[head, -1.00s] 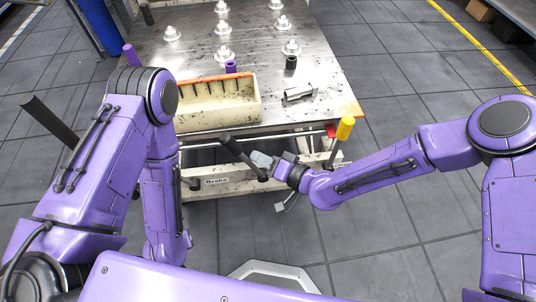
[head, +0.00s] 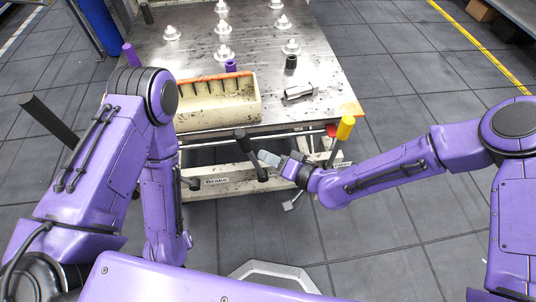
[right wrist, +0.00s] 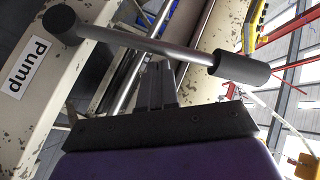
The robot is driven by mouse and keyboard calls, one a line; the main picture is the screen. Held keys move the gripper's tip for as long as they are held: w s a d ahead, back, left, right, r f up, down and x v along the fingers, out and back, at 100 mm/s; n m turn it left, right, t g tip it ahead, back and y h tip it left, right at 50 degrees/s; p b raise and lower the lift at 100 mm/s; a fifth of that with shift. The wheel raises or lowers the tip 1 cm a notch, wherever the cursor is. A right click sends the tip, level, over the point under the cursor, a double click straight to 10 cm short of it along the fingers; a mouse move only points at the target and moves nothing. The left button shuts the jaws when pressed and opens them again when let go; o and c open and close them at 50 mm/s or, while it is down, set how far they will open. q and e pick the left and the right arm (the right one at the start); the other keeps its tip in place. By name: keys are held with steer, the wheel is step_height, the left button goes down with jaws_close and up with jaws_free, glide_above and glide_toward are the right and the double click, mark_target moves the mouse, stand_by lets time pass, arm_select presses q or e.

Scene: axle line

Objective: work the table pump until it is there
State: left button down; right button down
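The pump lever (head: 249,153) is a bar with a black grip at its upper end, set on the front of the table base. It leans a little left of upright. In the right wrist view the lever (right wrist: 160,48) crosses from its black hub to its grip, beside the "Pump" label (right wrist: 22,73). My right gripper (head: 268,158) is just right of the lever's shaft. In the right wrist view its fingers (right wrist: 158,82) look closed together, tips at the bar's edge; I cannot tell whether they touch. My left arm hangs at the left, its gripper out of sight.
The steel table (head: 325,85) holds a cream bin (head: 220,112), several white flanged parts and a metal bracket (head: 299,92). A second dark lever (head: 190,183) is by the "Brake" label (head: 216,181). Floor at right is clear.

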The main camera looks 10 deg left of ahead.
steer(key=shift+w+d, duration=0.25)
steer(key=shift+d, duration=0.45)
steer(key=shift+w+d, duration=0.2)
steer(key=shift+d, duration=0.55)
steer(key=shift+w+d, duration=0.25)
steer(key=shift+d, duration=0.45)
steer(key=d, duration=0.1)
steer(key=w+d, duration=0.1)
steer(key=d, duration=0.2)
steer(key=shift+w+d, duration=0.3)
steer(key=shift+d, duration=0.05)
